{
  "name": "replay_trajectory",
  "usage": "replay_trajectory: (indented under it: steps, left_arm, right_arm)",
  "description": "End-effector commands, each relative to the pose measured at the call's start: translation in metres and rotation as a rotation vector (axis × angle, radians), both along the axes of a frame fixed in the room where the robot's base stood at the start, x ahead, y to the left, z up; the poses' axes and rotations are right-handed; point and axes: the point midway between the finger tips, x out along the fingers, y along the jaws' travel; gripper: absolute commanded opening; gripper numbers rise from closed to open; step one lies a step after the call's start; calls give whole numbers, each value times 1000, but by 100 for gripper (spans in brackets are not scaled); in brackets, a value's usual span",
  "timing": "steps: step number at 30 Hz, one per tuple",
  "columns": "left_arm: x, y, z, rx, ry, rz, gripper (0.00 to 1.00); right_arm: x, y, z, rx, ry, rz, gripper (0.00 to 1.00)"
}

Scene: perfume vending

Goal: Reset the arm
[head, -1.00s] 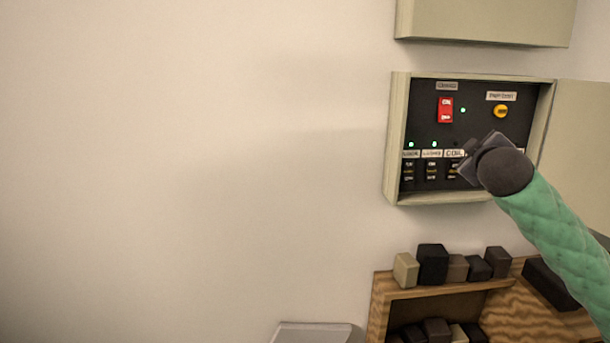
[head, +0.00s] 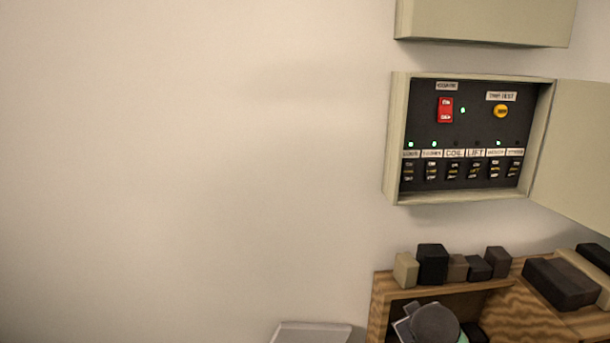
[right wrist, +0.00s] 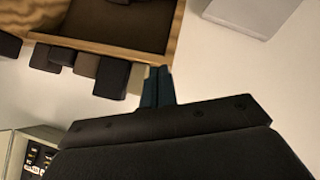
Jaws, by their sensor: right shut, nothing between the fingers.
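My right gripper (head: 408,322) shows at the bottom of the head view, in front of the wooden shelf and below the open panel box. Its round dark wrist hides most of the hand. In the right wrist view its two fingers (right wrist: 158,86) are together with nothing between them. The panel box (head: 389,150) is on the wall with its door open to the right, and the gripper is clear of it. Inside are a red switch (head: 445,110), a yellow button (head: 500,111) and a row of small breakers (head: 453,170). My left gripper is not in view.
The wooden shelf (head: 381,300) carries several dark and beige blocks (head: 432,264). A pale grey box (head: 312,333) is at the bottom edge, left of the shelf. Another closed box (head: 485,20) is above the panel. The wall to the left is bare.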

Motion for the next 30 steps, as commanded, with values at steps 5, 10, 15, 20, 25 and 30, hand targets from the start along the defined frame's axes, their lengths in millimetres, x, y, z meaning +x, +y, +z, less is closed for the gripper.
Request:
replay_trajectory:
  steps: [5,10,15,20,25,30]
  left_arm:
    - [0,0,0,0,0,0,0]
    - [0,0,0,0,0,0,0]
    - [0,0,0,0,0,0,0]
    - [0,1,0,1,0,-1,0]
    - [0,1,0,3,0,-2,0]
    - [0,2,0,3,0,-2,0]
  right_arm:
    - [-44,22,-63,72,105,-9,0]
    - [-88,41,-116,134,203,-22,0]
    - [-139,59,-165,193,305,-42,0]
    - [-190,74,-207,242,405,-64,0]
    - [-249,90,-247,286,512,-89,0]
    - [-307,103,-277,316,611,-111,0]
